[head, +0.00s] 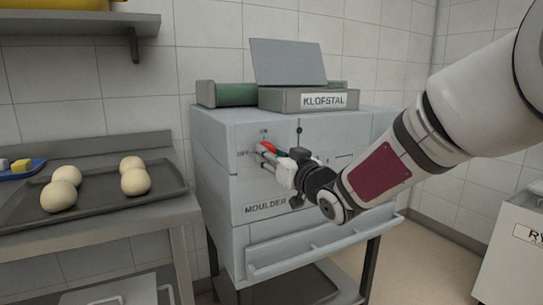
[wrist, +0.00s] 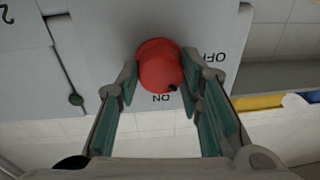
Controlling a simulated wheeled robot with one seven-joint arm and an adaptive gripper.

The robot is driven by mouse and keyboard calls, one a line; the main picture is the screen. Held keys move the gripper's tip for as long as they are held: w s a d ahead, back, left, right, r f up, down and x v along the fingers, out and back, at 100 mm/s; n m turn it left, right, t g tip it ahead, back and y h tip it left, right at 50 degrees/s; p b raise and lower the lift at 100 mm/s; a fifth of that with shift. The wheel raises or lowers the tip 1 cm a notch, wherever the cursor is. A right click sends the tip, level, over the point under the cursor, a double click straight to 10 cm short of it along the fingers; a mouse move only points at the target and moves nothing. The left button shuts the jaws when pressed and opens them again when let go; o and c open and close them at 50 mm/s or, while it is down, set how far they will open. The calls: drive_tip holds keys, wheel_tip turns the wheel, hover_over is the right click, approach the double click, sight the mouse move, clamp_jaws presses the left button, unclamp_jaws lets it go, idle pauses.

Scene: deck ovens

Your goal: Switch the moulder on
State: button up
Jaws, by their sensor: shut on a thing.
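The moulder (head: 225,165) is a pale grey machine on legs, with a MOULDER label on its front. Its red round knob (head: 266,147) sits high on the front panel, between OFF and ON markings. The knob also shows in the wrist view (wrist: 159,66), with a small dark mark on its rim near the ON lettering. My gripper (head: 268,155) reaches the knob from the right. In the wrist view my gripper's two green-padded fingers (wrist: 160,92) are on either side of the knob and closed on it. The fingers partly hide the knob in the head view.
A dark tray (head: 95,205) with several dough balls lies on the steel table at left. A KLOFSTAL-labelled hopper (head: 310,99) tops the moulder. A small green-ended lever (head: 299,130) stands right of the knob. A white bin (head: 515,240) stands at right.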

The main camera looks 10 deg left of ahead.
drive_tip(key=shift+f+m+t+h, duration=0.1)
drive_tip(key=shift+m+t+h, duration=0.15)
drive_tip(key=shift+m, duration=2.05)
drive_tip(key=shift+f+m+t+h, duration=0.15)
drive_tip(key=shift+m+t, duration=0.2)
drive_tip(key=shift+m, duration=1.95)
drive_tip(key=o, duration=1.2)
drive_tip(key=shift+c, duration=0.2)
drive_tip(key=shift+r, duration=0.1)
drive_tip(key=shift+s, duration=0.1)
